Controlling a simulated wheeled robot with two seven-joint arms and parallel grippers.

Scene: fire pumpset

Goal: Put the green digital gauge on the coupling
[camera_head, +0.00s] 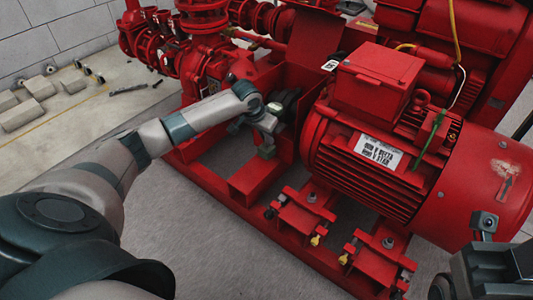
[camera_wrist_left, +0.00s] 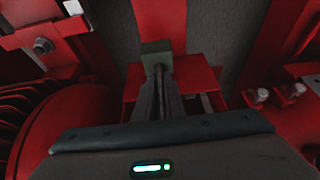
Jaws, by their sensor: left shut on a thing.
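My left gripper (camera_head: 266,140) reaches in between the red pump and the red motor, pointing down. In the left wrist view its fingers (camera_wrist_left: 166,98) are close together, shut on a small dark green block (camera_wrist_left: 155,48), which I take to be the gauge. The block also shows at the fingertips in the head view (camera_head: 267,152), above a red base block (camera_head: 254,174). Its display face does not show. The coupling is not clearly visible; my gripper and wrist cover part of the gap between pump and motor. Part of my right gripper is at the lower right edge.
The red motor (camera_head: 376,150) stands close to the right of my left gripper. Red pipework (camera_head: 205,65) is behind and to the left. A thin green item (camera_head: 431,134) lies against the motor. Grey blocks (camera_head: 38,88) rest on the floor at left.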

